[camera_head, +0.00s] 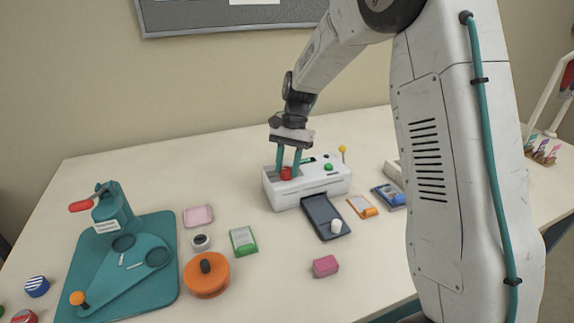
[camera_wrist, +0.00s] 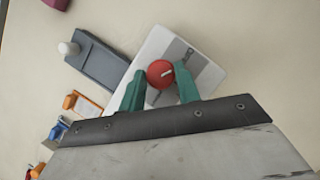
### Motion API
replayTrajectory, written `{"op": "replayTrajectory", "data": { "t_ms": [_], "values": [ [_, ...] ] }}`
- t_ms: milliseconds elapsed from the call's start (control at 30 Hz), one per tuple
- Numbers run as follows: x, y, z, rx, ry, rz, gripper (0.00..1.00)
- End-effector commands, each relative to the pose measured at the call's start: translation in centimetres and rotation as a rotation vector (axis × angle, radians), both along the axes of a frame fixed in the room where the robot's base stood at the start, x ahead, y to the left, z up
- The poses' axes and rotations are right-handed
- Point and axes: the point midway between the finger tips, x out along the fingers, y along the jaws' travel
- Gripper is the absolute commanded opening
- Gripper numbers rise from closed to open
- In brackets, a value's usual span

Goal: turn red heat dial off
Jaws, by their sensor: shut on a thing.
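The red heat dial (camera_head: 286,173) sits on top of the white laminator (camera_head: 325,186), at its left end. In the wrist view the dial (camera_wrist: 160,74) is round and red with a pale pointer line slanting on its face. My gripper (camera_head: 288,168) reaches down from above with its teal fingers on either side of the dial. In the wrist view the gripper (camera_wrist: 160,84) has one finger on each side of the dial, shut on it. Any markings around the dial are not readable.
Orange (camera_head: 362,206) and blue (camera_head: 388,196) packs lie right. A teal press (camera_head: 117,240) stands left.

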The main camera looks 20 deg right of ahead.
Motion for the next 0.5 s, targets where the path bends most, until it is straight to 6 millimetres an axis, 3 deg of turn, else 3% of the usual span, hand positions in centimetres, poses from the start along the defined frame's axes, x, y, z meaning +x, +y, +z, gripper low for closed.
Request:
{"op": "replayTrajectory", "data": {
  "t_ms": [167, 200, 267, 500],
  "values": [
    [0.06, -0.01, 0.04, 0.000, -0.002, 0.001, 0.10],
    [0.06, -0.01, 0.04, -0.001, -0.002, 0.000, 0.38],
    [0.05, 0.00, 0.04, 0.000, -0.001, 0.000, 0.54],
    [0.02, 0.00, 0.01, 0.000, 0.000, -0.001, 0.54]
  ]
}}
